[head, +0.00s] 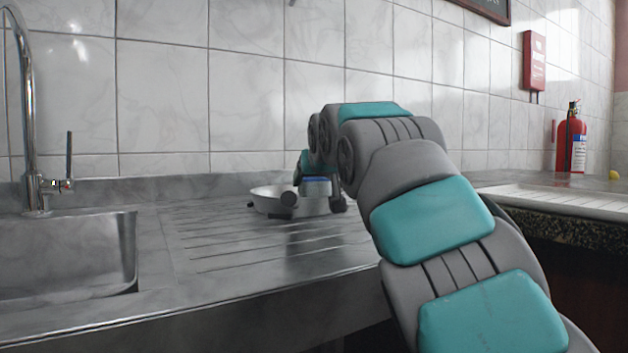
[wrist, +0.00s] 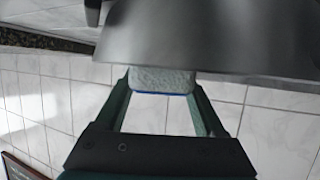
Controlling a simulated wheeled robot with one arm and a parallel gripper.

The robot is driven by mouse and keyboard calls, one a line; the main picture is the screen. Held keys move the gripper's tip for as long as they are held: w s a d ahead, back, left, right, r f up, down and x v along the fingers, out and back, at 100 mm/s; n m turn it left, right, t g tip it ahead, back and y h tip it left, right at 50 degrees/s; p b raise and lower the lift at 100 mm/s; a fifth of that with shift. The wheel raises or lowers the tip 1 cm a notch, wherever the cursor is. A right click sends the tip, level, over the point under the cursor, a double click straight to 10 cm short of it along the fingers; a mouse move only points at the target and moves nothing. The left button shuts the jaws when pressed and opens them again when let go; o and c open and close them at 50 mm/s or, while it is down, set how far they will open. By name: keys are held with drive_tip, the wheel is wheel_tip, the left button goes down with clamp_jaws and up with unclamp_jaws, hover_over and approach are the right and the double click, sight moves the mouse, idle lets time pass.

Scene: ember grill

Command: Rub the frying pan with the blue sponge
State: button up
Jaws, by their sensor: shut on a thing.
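The frying pan (head: 268,203) sits on the ribbed steel drainboard in the head view, pale and shallow with a dark handle end pointing toward me. My gripper (head: 316,188) is over its right part, partly hidden by my arm. The blue sponge (head: 314,179) shows as a small blue and whitish band at the gripper. In the wrist view, my gripper (wrist: 160,84) is shut on the sponge (wrist: 160,80), pale with a blue edge. A smooth grey metal surface (wrist: 215,35), seemingly the pan, covers the sponge's far end. I cannot tell whether they touch.
A sink (head: 70,255) with a tall faucet (head: 28,110) lies left of the drainboard (head: 225,255). A tiled wall (head: 160,90) stands behind. A red fire extinguisher (head: 570,140) stands on the far right. The drainboard left of the pan is clear.

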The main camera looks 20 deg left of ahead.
drive_tip(key=shift+f+b, duration=0.5)
drive_tip(key=shift+f, duration=0.2)
drive_tip(key=shift+a, duration=0.1)
drive_tip(key=shift+s+a+r, duration=0.1)
drive_tip(key=shift+s+a, duration=0.95)
drive_tip(key=shift+s, duration=0.25)
drive_tip(key=shift+s+a+p, duration=0.55)
drive_tip(key=shift+s+a, duration=0.85)
drive_tip(key=shift+s, duration=0.25)
drive_tip(key=shift+f, duration=0.2)
drive_tip(key=shift+w, duration=0.1)
drive_tip(key=shift+w+d+r+b, duration=0.15)
drive_tip(key=shift+w+d, duration=1.15)
drive_tip(key=shift+w, duration=0.15)
drive_tip(key=shift+w+d+r+b, duration=0.1)
drive_tip(key=shift+w+d+b, duration=0.05)
drive_tip(key=shift+w+d, duration=1.2)
drive_tip(key=shift+a, duration=0.1)
